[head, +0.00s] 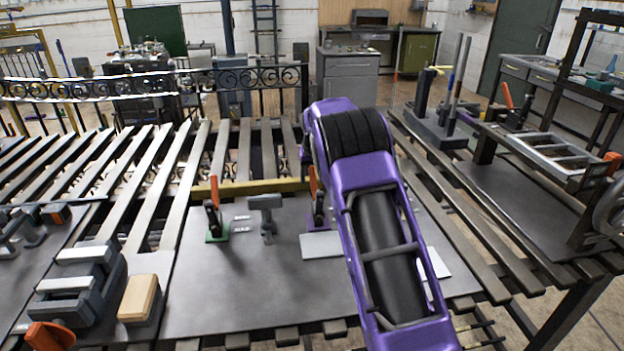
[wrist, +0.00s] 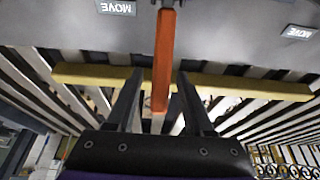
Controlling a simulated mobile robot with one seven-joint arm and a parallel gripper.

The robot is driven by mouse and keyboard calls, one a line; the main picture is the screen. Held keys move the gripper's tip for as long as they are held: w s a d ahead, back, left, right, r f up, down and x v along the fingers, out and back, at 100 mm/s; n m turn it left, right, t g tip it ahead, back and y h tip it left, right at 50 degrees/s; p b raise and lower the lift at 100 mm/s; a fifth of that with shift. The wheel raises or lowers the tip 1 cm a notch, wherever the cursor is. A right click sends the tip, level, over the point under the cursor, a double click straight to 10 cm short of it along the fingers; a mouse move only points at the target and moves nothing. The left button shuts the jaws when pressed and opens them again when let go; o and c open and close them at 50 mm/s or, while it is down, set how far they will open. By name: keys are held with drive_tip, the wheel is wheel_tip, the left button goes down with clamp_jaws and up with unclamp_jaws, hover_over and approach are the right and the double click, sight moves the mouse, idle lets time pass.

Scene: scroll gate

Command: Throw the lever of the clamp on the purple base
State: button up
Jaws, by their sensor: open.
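The clamp on the purple base (head: 319,219) stands on the grey bench plate in the head view, just left of my purple arm, which hides part of it. Its orange lever (head: 313,184) stands up, nearly vertical. In the wrist view an orange lever (wrist: 164,62) runs down from the top edge, and its free end lies between the fingers of my gripper (wrist: 160,76). The fingers are apart, with a gap on each side of the lever. The base of that lever is out of the wrist view. My gripper is hidden behind my arm in the head view.
A similar clamp on a green base (head: 216,231) with an orange lever stands to the left. A grey post (head: 266,212) stands between the two clamps. A yellow bar (head: 245,188) lies behind them. A grey vise-like block (head: 75,285) stands front left.

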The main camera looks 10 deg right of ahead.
drive_tip(key=shift+w+f, duration=0.2)
drive_tip(key=shift+f, duration=0.25)
clamp_jaws()
idle(1.2)
